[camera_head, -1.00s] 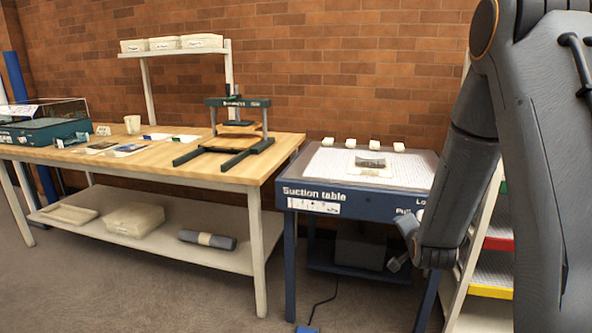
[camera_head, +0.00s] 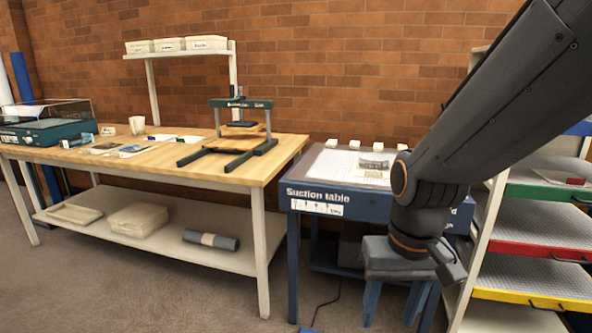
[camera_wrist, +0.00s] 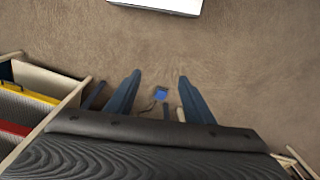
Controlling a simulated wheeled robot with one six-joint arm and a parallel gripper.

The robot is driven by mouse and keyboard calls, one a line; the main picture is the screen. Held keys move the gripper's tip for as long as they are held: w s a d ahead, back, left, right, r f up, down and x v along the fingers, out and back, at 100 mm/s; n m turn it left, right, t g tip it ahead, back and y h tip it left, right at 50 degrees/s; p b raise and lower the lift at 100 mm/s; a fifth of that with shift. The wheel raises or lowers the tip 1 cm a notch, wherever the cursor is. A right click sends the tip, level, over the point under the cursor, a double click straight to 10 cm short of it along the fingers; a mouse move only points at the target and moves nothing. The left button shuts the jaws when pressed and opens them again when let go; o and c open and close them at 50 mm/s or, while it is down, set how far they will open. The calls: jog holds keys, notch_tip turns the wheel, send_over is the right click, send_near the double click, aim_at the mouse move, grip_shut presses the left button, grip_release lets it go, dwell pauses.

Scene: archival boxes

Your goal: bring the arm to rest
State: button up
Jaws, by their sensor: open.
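My arm crosses the right side of the head view, with its wrist bent down in front of the suction table (camera_head: 330,201). My gripper (camera_head: 392,312) hangs below the wrist, pointing at the floor, its two blue fingers apart with nothing between them. In the wrist view the open fingers (camera_wrist: 160,77) show over bare carpet. The arm hides the right part of the suction table.
A drying rack with green, red (camera_head: 540,254) and yellow trays stands close on the right. A wooden workbench (camera_head: 100,166) with a press (camera_head: 240,135) stands left. A blue pedal (camera_wrist: 161,93) lies on the floor. Open carpet lies in front of the bench.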

jog(key=s+d+r+p, duration=0.3)
jog(key=r+p, duration=0.4)
jog(key=p, duration=0.5)
jog(key=shift+s+d+g, duration=0.2)
jog(key=shift+s+g, duration=0.2)
dwell(0.6)
